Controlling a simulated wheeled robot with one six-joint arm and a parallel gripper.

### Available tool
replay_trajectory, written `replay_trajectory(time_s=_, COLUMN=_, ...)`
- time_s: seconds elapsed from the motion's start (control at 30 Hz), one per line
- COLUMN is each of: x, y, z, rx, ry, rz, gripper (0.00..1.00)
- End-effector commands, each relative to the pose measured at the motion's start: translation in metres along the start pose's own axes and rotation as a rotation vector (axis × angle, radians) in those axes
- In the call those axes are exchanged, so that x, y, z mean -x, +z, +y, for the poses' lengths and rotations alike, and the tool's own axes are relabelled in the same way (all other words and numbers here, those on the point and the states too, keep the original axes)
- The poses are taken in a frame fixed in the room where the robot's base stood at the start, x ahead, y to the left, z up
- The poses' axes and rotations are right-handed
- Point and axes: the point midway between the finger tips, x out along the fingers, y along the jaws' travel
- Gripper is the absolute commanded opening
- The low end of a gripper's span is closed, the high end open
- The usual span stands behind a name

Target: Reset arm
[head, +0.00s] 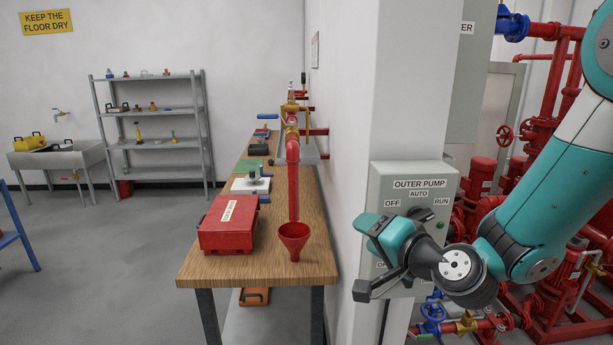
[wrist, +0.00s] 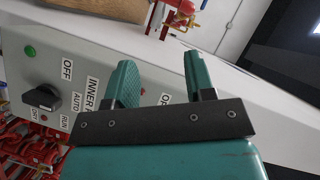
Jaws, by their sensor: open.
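My arm reaches in from the right in the head view. My gripper (head: 364,258) is open and empty in front of the grey pump control panel (head: 380,178), left of its middle. The panel's upper label reads OUTER PUMP, with OFF, AUTO and RUN around a dark knob; my gripper and wrist hide much of its lower part. In the wrist view the two teal fingers of my gripper (wrist: 160,82) stand apart with nothing between them. Behind them a panel face shows a label beginning INNER P, a black knob (wrist: 42,97) and a green light (wrist: 30,51).
A wooden workbench (head: 262,268) stands left of the pillar, holding a red case (head: 228,225), a red funnel (head: 294,238) and red piping. Red pumps and pipes (head: 545,130) fill the right side behind my arm. Grey floor (head: 110,265) is open on the left.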

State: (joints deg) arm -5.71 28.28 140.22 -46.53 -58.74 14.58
Motion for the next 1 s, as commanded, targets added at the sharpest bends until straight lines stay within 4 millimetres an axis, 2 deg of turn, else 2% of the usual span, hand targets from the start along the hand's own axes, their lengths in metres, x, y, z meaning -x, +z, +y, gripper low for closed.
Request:
replay_trajectory(time_s=0.03, x=0.009, y=0.011, z=-0.023, rx=0.068, ry=-0.010, rz=-0.097, gripper=0.49)
replay_trajectory(time_s=0.1, x=0.024, y=0.031, z=-0.041, rx=0.165, ry=-0.001, rz=-0.248, gripper=0.49)
replay_trajectory(time_s=0.23, x=0.064, y=0.063, z=-0.062, rx=0.349, ry=0.036, rz=-0.514, gripper=0.49)
replay_trajectory(time_s=0.4, x=0.135, y=0.088, z=-0.069, rx=0.578, ry=0.127, rz=-0.831, gripper=0.49)
replay_trajectory(time_s=0.6, x=0.213, y=0.093, z=-0.064, rx=0.754, ry=0.252, rz=-1.105, gripper=0.49)
replay_trajectory(time_s=0.7, x=0.237, y=0.092, z=-0.062, rx=0.794, ry=0.293, rz=-1.183, gripper=0.49)
replay_trajectory(time_s=0.8, x=0.249, y=0.091, z=-0.060, rx=0.811, ry=0.316, rz=-1.221, gripper=0.49)
replay_trajectory(time_s=1.0, x=0.251, y=0.091, z=-0.059, rx=0.813, ry=0.322, rz=-1.233, gripper=0.49)
